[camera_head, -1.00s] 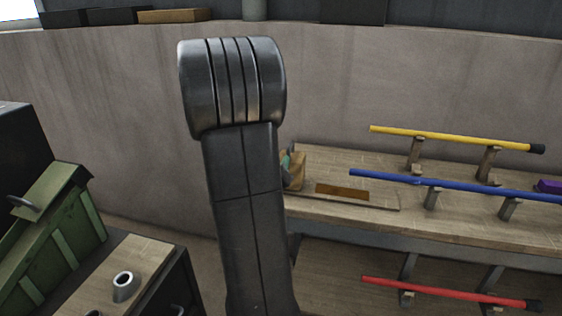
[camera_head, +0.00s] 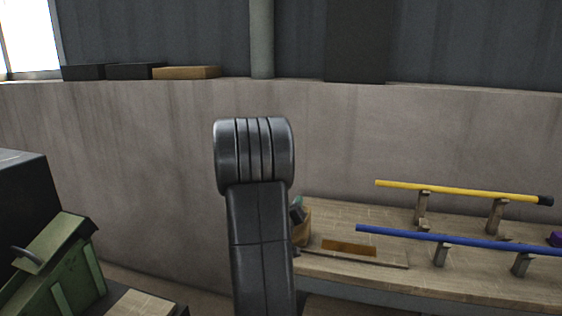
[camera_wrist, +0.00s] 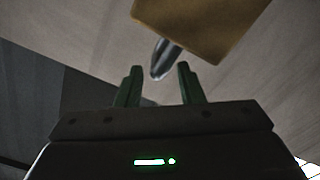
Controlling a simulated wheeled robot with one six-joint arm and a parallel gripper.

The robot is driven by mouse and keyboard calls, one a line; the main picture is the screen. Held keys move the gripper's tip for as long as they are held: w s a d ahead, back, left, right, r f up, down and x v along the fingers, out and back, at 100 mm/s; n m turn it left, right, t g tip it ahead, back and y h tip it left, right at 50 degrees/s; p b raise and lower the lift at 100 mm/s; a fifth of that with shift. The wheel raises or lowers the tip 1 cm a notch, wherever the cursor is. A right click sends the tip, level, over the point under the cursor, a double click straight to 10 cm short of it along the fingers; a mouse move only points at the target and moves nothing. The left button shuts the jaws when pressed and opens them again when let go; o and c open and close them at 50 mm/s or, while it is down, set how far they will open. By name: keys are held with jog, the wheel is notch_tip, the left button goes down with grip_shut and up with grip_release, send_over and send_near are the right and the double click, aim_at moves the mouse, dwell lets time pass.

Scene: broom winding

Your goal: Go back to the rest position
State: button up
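My gripper shows in the wrist view (camera_wrist: 158,85) with its two green fingers apart and nothing between them. A metal tip (camera_wrist: 162,60) and a tan block (camera_wrist: 200,22) show just beyond the fingers, apart from them. In the head view most of my gripper is hidden behind my dark upright arm; a bit of green shows beside a tan piece (camera_head: 302,232) at the bench's left end. A yellow pole (camera_head: 450,190) and a blue pole (camera_head: 440,237) rest on wooden supports on the bench (camera_head: 470,280).
A flat brown piece (camera_head: 349,248) lies on the bench's left part. A green bin (camera_head: 55,275) stands at the lower left beside a dark cabinet (camera_head: 22,180). Several boxes (camera_head: 185,72) sit on top of the concrete wall (camera_head: 140,160).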

jog(key=x, duration=0.4)
jog(key=shift+s+d+f, duration=0.1)
jog(key=shift+s+d, duration=0.05)
jog(key=shift+d, duration=0.25)
jog(key=shift+s+d, duration=0.1)
jog(key=shift+d, duration=0.15)
